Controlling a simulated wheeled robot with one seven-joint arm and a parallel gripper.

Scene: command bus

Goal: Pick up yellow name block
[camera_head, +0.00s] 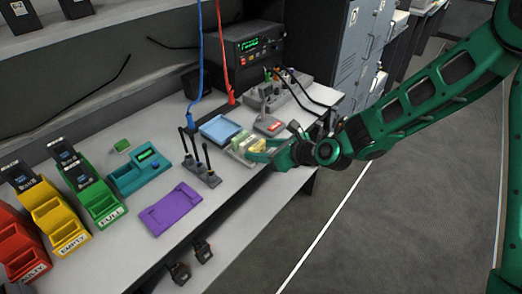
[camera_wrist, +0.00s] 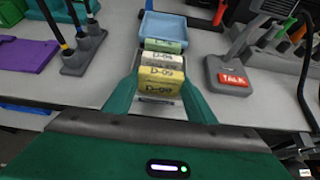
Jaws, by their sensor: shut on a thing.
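The yellow name block (camera_wrist: 162,78), marked D-09, sits between the two green fingers of my gripper (camera_wrist: 160,88) in the wrist view. My gripper is shut on it. A cream block (camera_wrist: 161,57) and a green block (camera_wrist: 166,45) stand in a row just behind it. In the head view the yellow block (camera_head: 257,145) shows at the desk's front edge, partly covered by my gripper (camera_head: 262,151). The row's base is mostly hidden, and I cannot tell whether the yellow block is lifted clear of it.
A blue tray (camera_head: 220,129) stands behind the blocks. A grey TALK microphone (camera_head: 268,126) is to the right. Coloured bins (camera_head: 62,228) stand at the far left.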

